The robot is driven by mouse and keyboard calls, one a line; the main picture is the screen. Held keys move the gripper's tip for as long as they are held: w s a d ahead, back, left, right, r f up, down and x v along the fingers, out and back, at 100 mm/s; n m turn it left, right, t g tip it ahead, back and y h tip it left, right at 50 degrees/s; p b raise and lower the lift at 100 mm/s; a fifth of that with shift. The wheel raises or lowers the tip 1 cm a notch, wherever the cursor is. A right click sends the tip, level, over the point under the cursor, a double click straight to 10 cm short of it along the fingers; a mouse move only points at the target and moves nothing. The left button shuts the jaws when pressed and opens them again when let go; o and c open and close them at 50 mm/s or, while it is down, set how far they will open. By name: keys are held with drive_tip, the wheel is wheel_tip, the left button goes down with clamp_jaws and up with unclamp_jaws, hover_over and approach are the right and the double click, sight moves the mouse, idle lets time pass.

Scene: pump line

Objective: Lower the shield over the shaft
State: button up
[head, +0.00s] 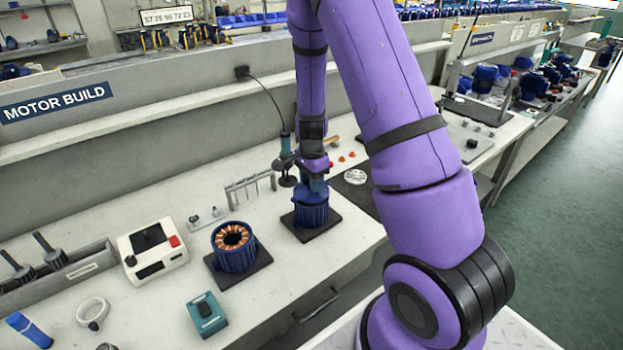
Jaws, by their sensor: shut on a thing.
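My gripper (314,177) points down over a blue motor (310,214) on a dark square mat (329,232). It is shut on the blue shield (311,194) at the top of this motor. The shield looks roughly level and lined up with the housing below it. I cannot tell whether the two touch or a small gap is left between them. The shaft is not visible; the shield and gripper hide it.
An open blue stator with copper windings (233,240) stands to the left on another mat. A hanging driver (287,160) is close beside my gripper. Nearby are a small rack (250,186), a white tester (152,252) and a teal box (207,314). The bench front is clear.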

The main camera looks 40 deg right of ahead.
drive_tip(key=shift+f, duration=0.15)
drive_tip(key=o, duration=1.2)
drive_tip(key=shift+o, duration=0.2)
wheel_tip(320, 180, up, 12)
idle(1.0)
idle(0.4)
